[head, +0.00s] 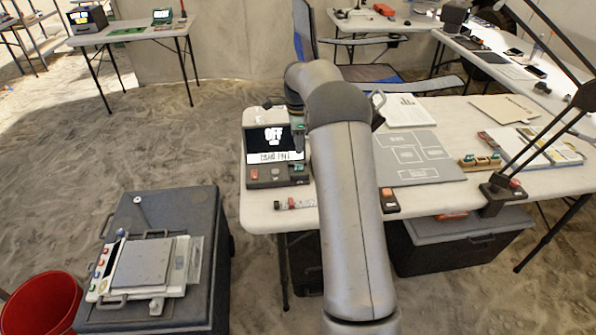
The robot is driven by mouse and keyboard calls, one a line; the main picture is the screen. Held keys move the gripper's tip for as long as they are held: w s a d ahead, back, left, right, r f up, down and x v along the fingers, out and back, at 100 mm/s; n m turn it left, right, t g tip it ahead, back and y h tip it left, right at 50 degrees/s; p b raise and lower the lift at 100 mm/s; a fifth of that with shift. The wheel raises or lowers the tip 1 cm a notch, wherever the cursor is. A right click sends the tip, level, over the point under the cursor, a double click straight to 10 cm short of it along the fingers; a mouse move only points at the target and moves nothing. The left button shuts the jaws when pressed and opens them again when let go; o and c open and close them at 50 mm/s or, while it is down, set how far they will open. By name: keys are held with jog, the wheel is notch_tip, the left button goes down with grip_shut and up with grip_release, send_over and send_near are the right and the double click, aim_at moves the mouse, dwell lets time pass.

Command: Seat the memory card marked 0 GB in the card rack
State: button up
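My arm reaches up the middle of the head view and bends at its far end. No memory card marked 0 GB can be made out. A small tan holder with green pieces (480,161) stands on the table at the right; I cannot tell whether it is the card rack. A dark device with a screen reading OFF (274,148) stands at the table's left end. A small red, white and dark item (295,203) lies at the front edge; its marking is unreadable.
The white table (450,197) also bears a grey panel with outlined areas (418,156), papers and a black lamp (497,192). A dark case (150,215) with stacked gear and a red bucket (42,305) stand at left. Sandy floor lies between case and table.

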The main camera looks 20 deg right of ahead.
aim_at(298, 166)
notch_tip(298, 166, down, 4)
jog(key=f, duration=0.3)
jog(key=f+p, duration=0.1)
jog(key=f, duration=0.1)
jog(key=shift+w+d+f, duration=0.1)
jog(key=shift+d, duration=0.15)
grip_shut()
